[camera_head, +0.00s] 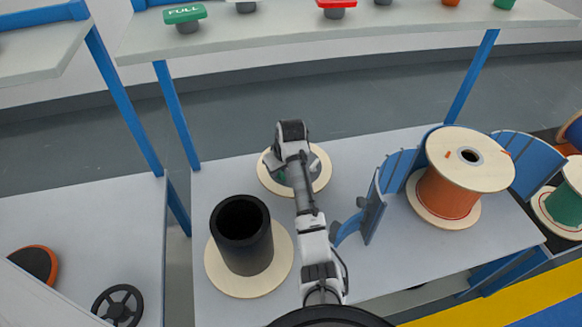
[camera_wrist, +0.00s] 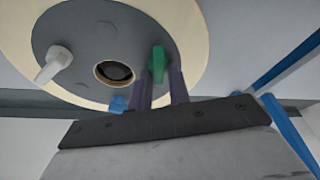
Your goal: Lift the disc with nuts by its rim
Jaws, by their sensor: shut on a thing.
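The disc with nuts (camera_head: 325,177) lies on the table, with a pale wooden rim and grey centre. The wrist view shows its face (camera_wrist: 92,25) with a dark round hole, a white nut (camera_wrist: 55,64), a green nut (camera_wrist: 157,60) and a small blue nut (camera_wrist: 118,104). My gripper (camera_wrist: 160,80) reaches across the near rim; its two dark fingers stand either side of the green nut and look shut on it. Their exact contact is partly hidden. In the head view my arm covers the middle of the disc and the fingertips are hidden.
A black cylinder (camera_head: 241,235) on a wooden disc stands at the near left. A blue hinged form (camera_head: 372,208) and an orange cable reel (camera_head: 447,198) stand to the right. A shelf (camera_head: 350,31) with coloured buttons runs along the back.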

